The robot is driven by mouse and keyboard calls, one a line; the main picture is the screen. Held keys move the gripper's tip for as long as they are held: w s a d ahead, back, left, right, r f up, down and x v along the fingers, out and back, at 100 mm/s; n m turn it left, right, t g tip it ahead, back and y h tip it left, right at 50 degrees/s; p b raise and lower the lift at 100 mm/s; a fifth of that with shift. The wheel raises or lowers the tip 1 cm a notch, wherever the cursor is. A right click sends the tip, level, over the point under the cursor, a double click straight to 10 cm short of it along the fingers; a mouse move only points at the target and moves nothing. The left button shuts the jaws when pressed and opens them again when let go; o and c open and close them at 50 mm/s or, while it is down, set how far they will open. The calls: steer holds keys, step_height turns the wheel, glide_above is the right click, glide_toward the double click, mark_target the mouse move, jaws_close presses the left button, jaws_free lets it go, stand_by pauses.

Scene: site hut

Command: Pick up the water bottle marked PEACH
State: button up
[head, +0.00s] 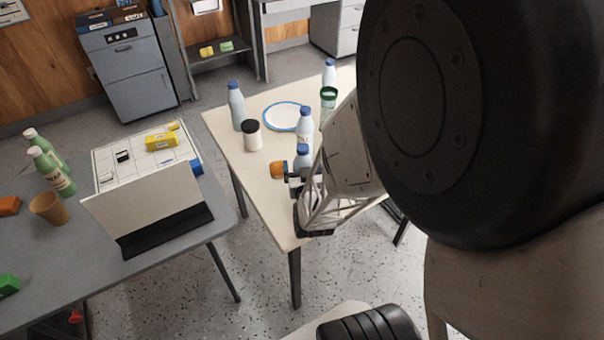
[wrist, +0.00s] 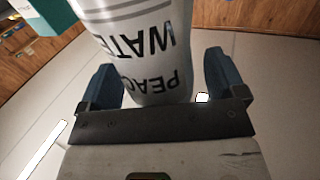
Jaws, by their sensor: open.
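In the wrist view a white bottle (wrist: 140,45) with grey bands and the upside-down words PEACH and WATER fills the space between the fingers. My gripper (wrist: 160,72) is open, with one dark blue finger on each side of it; I cannot tell whether either finger touches it. In the head view my gripper (head: 297,183) is low over the near part of the cream table, beside a blue-capped bottle (head: 303,158). That bottle's label is not readable there, and its lower part is hidden by my gripper.
The cream table (head: 232,140) also holds blue-capped bottles (head: 305,125) (head: 236,105) (head: 330,75), a black-lidded white jar (head: 252,138), a blue-rimmed plate (head: 283,117), a green-topped container (head: 328,97) and an orange object (head: 279,170). A grey table (head: 200,235) at left holds green bottles (head: 52,172).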

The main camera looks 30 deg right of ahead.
mark_target(304, 163)
stand_by(0.3)
steer(key=c, duration=1.3)
steer(key=shift+r, duration=0.15)
steer(key=shift+r, duration=0.55)
step_height(304, 163, up, 2)
steer(key=shift+r, duration=0.1)
steer(key=v, duration=0.5)
steer(key=d+r+v, duration=0.1)
steer(key=v, duration=1)
steer(key=shift+s+d+r, duration=0.15)
steer(key=shift+s+r, duration=0.05)
steer(key=shift+s, duration=0.1)
